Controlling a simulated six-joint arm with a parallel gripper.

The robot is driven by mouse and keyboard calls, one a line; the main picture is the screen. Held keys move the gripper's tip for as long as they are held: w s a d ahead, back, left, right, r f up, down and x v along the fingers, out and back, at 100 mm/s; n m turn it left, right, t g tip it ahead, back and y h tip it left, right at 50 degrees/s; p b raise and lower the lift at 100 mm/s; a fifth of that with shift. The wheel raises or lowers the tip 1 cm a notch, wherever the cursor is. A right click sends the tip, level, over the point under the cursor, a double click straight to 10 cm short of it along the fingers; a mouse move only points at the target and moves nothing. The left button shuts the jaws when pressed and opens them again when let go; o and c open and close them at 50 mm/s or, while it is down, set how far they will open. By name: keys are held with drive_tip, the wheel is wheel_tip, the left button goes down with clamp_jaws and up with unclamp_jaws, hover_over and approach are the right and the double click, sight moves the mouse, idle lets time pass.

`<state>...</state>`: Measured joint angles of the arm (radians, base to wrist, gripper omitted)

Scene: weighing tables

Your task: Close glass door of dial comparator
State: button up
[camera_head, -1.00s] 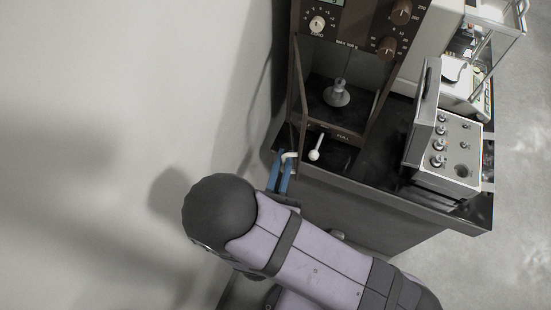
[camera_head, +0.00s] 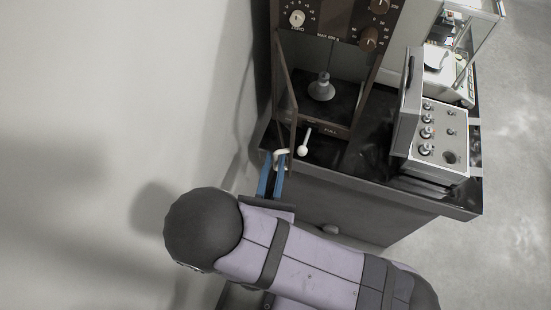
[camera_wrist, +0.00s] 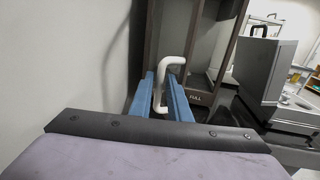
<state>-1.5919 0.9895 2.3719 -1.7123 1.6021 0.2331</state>
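The dial comparator (camera_head: 327,42) is a tall dark brown cabinet with dials on top and a grey pan inside. Its glass door (camera_head: 286,100) is hinged on the left and stands open, swung out towards me, nearly edge-on. A white U-shaped handle (camera_head: 281,154) sits at the door's edge; in the wrist view the handle (camera_wrist: 162,80) stands upright. My gripper (camera_head: 274,158) has two blue fingers pointing at the door. In the wrist view my gripper (camera_wrist: 161,80) has its fingers apart, one each side of the handle's near bar, with some gap visible. Firm contact is not visible.
A white knob on a stalk (camera_head: 303,150) stands at the cabinet's front, near the door. A grey control box (camera_head: 440,135) sits to the right on the dark table (camera_head: 370,178). A glass-cased balance (camera_head: 462,50) stands behind it. A pale wall (camera_head: 110,80) is close on the left.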

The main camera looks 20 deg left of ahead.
drive_tip(key=shift+s+d+b, duration=0.15)
drive_tip(key=shift+s+b, duration=0.1)
drive_tip(key=shift+s, duration=0.65)
drive_tip(key=shift+s+d+b, duration=0.2)
drive_tip(key=shift+s+b, duration=0.1)
drive_tip(key=shift+s, duration=0.65)
drive_tip(key=shift+s+d+b, duration=0.15)
drive_tip(key=shift+s+b, duration=0.1)
drive_tip(key=shift+s, duration=0.65)
drive_tip(key=shift+o, duration=0.2)
drive_tip(key=shift+w, duration=0.1)
drive_tip(key=w+d+r+m+g+h+p, duration=0.1)
drive_tip(key=w+d+m+g+h+p, duration=0.15)
drive_tip(key=d+m+g+h, duration=0.55)
drive_tip(key=w+a+r+g+y, duration=0.25)
drive_tip(key=a+r+g, duration=0.35)
drive_tip(key=a, duration=0.5)
drive_tip(key=shift+n, duration=0.3)
drive_tip(key=shift+d+p+x, duration=0.2)
drive_tip(key=shift+p+x, duration=0.5)
drive_tip(key=shift+x, duration=2.85)
drive_tip(key=shift+s, duration=0.15)
clamp_jaws()
